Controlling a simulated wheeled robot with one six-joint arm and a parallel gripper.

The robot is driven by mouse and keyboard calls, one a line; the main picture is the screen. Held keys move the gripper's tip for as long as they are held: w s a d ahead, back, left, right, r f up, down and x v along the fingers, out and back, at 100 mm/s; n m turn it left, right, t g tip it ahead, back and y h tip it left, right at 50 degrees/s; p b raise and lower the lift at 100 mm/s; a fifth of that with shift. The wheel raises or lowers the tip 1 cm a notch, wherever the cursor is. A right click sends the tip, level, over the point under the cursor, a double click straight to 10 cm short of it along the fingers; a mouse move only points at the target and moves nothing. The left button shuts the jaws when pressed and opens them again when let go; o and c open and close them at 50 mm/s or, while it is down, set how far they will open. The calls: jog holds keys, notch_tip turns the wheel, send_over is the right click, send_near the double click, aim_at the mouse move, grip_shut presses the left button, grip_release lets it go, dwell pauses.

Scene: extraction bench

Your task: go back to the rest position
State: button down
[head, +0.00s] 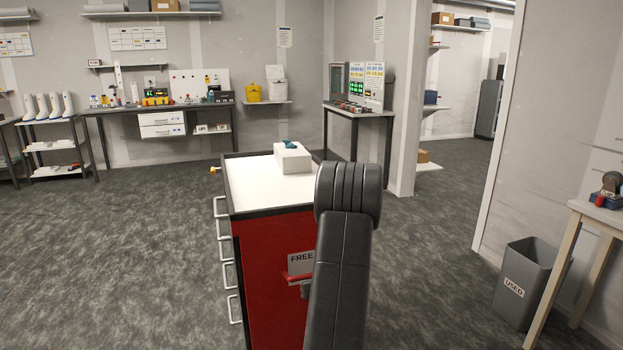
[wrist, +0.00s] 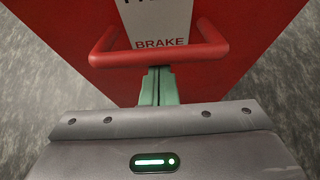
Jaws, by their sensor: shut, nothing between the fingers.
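My gripper (wrist: 157,88) shows in the wrist view with its green fingers shut and nothing between them. Its tips are close to a red brake handle (wrist: 160,56) on the front of a red cabinet (wrist: 262,45); I cannot tell whether they touch it. In the head view the red handle (head: 299,277) shows at the cabinet's front (head: 262,290), beside my arm.
A white box (head: 292,160) with a teal item stands on the cabinet's top (head: 248,190). A grey "USED" bin (head: 520,282) and a wooden table (head: 590,212) are at right. Benches (head: 190,105) line the back wall. The floor at left is clear.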

notch_tip(320, 180, down, 9)
jog(key=t+y+b, duration=0.1)
jog(key=t+b, duration=0.3)
jog(key=b, duration=0.8)
jog(key=shift+s+r, duration=0.2)
jog(key=shift+b, duration=0.3)
